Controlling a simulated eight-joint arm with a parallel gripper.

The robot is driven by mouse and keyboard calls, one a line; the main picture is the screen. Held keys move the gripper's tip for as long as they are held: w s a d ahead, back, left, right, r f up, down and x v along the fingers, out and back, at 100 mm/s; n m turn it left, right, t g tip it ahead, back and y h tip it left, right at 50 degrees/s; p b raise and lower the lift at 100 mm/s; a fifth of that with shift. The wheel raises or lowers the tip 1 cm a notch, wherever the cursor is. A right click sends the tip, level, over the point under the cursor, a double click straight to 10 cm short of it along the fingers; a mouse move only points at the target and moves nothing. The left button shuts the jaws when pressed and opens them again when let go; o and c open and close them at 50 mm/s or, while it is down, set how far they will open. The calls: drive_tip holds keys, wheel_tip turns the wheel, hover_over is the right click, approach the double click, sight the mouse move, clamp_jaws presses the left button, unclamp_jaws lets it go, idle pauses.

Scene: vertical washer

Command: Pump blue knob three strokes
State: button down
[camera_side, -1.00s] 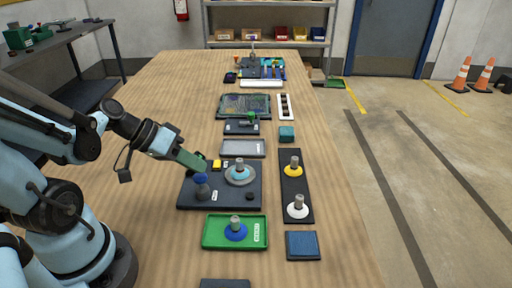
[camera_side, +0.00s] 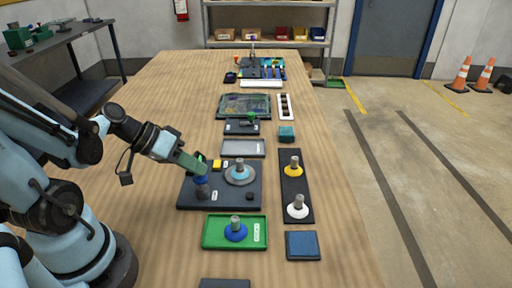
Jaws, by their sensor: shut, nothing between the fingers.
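The blue knob (camera_side: 201,180) stands upright on a dark post at the left of the dark grey panel (camera_side: 233,201). My gripper (camera_side: 204,170), with green fingers, is shut and empty. It slants down from the left, and its tips are at the top of the knob. I cannot tell if they touch it. The panel also carries a light blue ring with a grey peg (camera_side: 240,172), a yellow block (camera_side: 217,164) and a small black button (camera_side: 250,196).
A green tray (camera_side: 210,243) with a blue disc and peg lies in front of the panel. A black strip (camera_side: 292,183) with yellow and white pegged discs lies to the right. A grey plate (camera_side: 243,148) lies behind.

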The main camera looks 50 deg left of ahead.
sight(196, 177)
drive_tip(key=shift+f, duration=0.85)
idle(0.7)
idle(0.4)
drive_tip(key=shift+r, duration=1.6)
drive_tip(key=shift+r, duration=2.5)
wheel_tip(196, 177, up, 4)
drive_tip(key=shift+f, duration=0.1)
idle(0.4)
drive_tip(key=shift+f, duration=0.15)
